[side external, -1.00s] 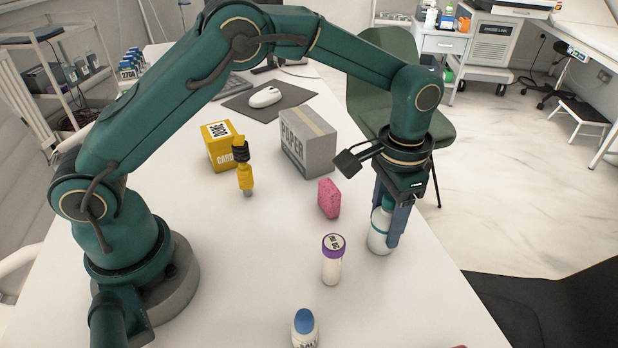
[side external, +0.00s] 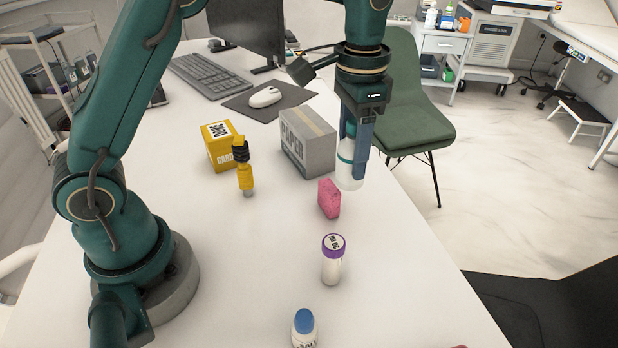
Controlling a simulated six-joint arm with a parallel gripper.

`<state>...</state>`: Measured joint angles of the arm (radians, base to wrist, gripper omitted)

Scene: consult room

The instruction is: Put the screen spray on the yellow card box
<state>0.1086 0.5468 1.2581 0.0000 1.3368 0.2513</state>
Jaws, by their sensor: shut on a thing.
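The screen spray (side external: 347,172) is a white bottle with a teal band, partly hidden by the fingers. My gripper (side external: 358,165) is shut on it and holds it upright, to the right of the grey paper box and behind the pink sponge. The bottle looks raised above the table. The yellow card box (side external: 221,148) stands on the table to the left of the paper box, with a white label on its top.
The grey paper box (side external: 307,143) stands between my gripper and the card box. A yellow-and-black tool (side external: 244,170) stands in front of the card box. A pink sponge (side external: 329,199), a purple-capped tub (side external: 332,260) and a blue-capped bottle (side external: 304,328) stand nearer.

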